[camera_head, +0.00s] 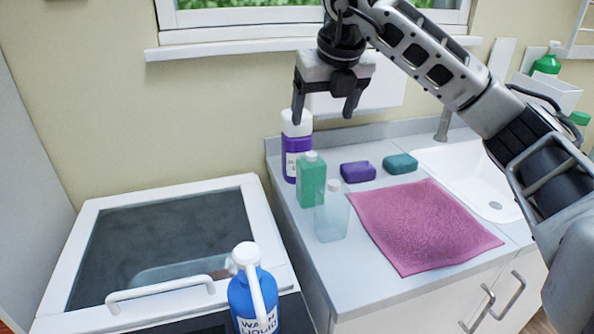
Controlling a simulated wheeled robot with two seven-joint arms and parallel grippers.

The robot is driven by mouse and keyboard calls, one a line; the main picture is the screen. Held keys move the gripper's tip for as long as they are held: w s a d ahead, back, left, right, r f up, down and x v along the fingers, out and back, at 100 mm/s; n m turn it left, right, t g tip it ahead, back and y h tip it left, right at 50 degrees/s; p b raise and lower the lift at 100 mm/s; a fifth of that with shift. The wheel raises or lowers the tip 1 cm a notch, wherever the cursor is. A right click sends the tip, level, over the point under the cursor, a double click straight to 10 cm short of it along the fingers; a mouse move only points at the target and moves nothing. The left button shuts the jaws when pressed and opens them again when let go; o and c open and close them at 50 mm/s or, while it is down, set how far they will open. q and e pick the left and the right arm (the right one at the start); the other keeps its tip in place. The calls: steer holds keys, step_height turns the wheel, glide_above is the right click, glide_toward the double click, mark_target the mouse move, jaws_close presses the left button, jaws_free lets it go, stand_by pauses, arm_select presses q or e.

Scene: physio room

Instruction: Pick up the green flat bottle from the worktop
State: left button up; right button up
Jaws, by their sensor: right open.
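The green flat bottle (311,181) stands upright on the left part of the worktop (367,292). It has a pale cap. A clear bottle (332,212) stands just in front of it and overlaps its lower right side. A purple bottle with a white cap (293,166) stands just behind it to the left. My right gripper (324,118) is open and empty, with its fingers pointing down. In the picture it is above the green bottle, overlapping the top of the purple one. My left gripper is not in view.
A pink towel (422,226), a purple block (357,172) and a teal block (400,164) lie on the worktop. A white sink (470,178) is at the right. A blue wash liquid bottle (241,302) stands in front, near a lidded white-framed unit (84,237).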

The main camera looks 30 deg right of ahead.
glide_toward(312, 155)
step_height(312, 155, down, 2)
steer(key=x, duration=0.4)
steer(key=shift+d+p, duration=0.2)
steer(key=shift+p, duration=0.15)
steer(key=shift+w+f, duration=0.25)
steer(key=shift+f, duration=0.2)
steer(key=shift+w+p+x, duration=0.2)
steer(key=shift+p+x, duration=0.45)
steer(key=shift+x, duration=1.75)
steer(key=shift+r, duration=0.1)
steer(key=c, duration=1.4)
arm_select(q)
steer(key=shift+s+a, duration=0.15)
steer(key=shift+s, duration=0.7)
arm_select(e)
steer(key=shift+r, duration=0.1)
steer(key=shift+c, duration=0.7)
steer(key=shift+r, duration=0.1)
